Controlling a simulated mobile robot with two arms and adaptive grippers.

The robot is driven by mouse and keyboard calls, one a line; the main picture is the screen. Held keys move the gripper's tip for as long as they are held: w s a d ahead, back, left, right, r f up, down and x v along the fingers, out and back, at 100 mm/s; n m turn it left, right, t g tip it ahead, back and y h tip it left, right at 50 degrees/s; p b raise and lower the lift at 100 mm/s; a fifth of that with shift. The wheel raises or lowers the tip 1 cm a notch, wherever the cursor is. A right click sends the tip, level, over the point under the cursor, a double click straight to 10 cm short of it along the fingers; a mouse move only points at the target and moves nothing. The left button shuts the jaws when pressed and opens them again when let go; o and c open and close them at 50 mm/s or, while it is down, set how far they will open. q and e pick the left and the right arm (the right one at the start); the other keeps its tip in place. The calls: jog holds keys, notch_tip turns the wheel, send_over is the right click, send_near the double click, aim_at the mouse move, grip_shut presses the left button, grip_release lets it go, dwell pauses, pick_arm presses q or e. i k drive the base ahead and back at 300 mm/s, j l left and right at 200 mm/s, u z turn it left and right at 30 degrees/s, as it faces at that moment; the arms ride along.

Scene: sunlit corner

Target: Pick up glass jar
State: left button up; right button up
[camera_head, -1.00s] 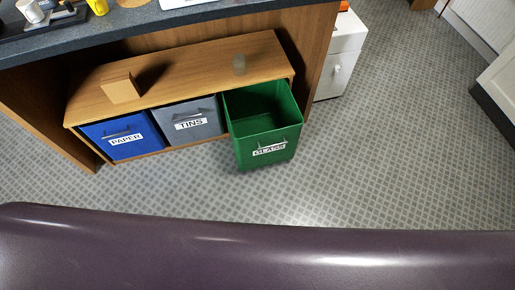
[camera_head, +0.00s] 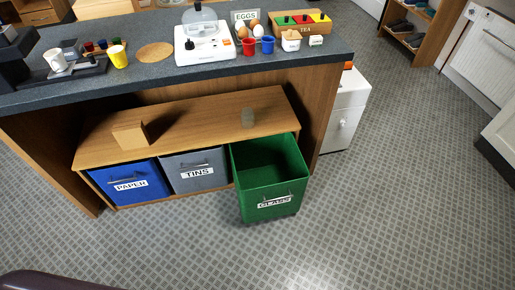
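The glass jar (camera_head: 248,118) is a small, see-through greyish cylinder. It stands on the wooden shelf unit (camera_head: 190,125) under the counter, near the shelf's right end and just behind the green bin. It looks upright and nothing touches its sides. Neither my left nor my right gripper is in the head view.
The green GLASS bin (camera_head: 285,192) is pulled out and looks empty. Blue PAPER (camera_head: 150,192) and grey TINS (camera_head: 210,182) bins sit beside it. A cardboard box (camera_head: 129,135) stands on the shelf. The dark counter (camera_head: 150,80) overhangs behind. The tiled floor in front is clear.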

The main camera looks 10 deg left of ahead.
aim_at(247, 114)
jog(key=i+z, duration=0.2)
jog(key=i, duration=0.75)
